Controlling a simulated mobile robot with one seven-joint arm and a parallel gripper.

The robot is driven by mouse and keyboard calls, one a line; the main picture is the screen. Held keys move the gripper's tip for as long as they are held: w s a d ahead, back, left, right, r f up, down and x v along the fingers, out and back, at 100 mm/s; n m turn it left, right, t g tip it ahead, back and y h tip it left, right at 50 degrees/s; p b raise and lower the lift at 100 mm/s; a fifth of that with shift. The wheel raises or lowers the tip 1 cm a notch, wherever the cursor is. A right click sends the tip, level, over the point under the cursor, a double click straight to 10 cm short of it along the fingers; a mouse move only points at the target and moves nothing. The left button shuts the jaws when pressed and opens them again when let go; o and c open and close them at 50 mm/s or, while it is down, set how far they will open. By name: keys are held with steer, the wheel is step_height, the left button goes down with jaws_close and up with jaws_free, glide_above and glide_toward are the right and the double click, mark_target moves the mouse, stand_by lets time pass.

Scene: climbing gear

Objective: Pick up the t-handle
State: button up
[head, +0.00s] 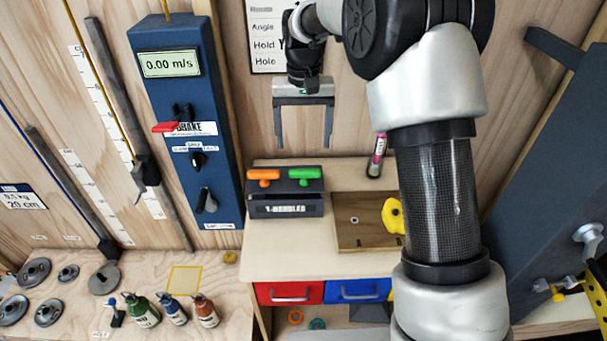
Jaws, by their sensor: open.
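Two T-handles sit in a dark box (285,210) labelled "T-HANDLES" on the small light-wood table. The orange T-handle (263,175) is on the left and the green T-handle (304,174) on the right, with their crossbars up; their shafts are hidden in the box. My gripper (303,145) is open and empty, pointing down. It appears above and behind the box in the picture, apart from both handles. Its two long fingers are spread wide.
A blue panel (185,120) with a red brake lever stands left of the box. A wooden tray (352,236) with a yellow hold (392,215) and a marker-like tube (376,157) are to the right. My arm covers the table's right side.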

glide_above(305, 170)
steer(key=f, duration=0.6)
steer(key=shift+s+a, duration=0.2)
steer(key=shift+s, duration=0.2)
steer(key=shift+w+d+f+p, duration=0.15)
steer(key=shift+f+p, duration=0.1)
steer(key=shift+f, duration=1.05)
steer(key=shift+w+d+f+p, duration=0.15)
steer(key=shift+f+p, duration=0.1)
steer(key=shift+f, duration=1.05)
steer(key=shift+a, duration=0.1)
steer(key=c, duration=1)
steer(key=shift+r, duration=0.1)
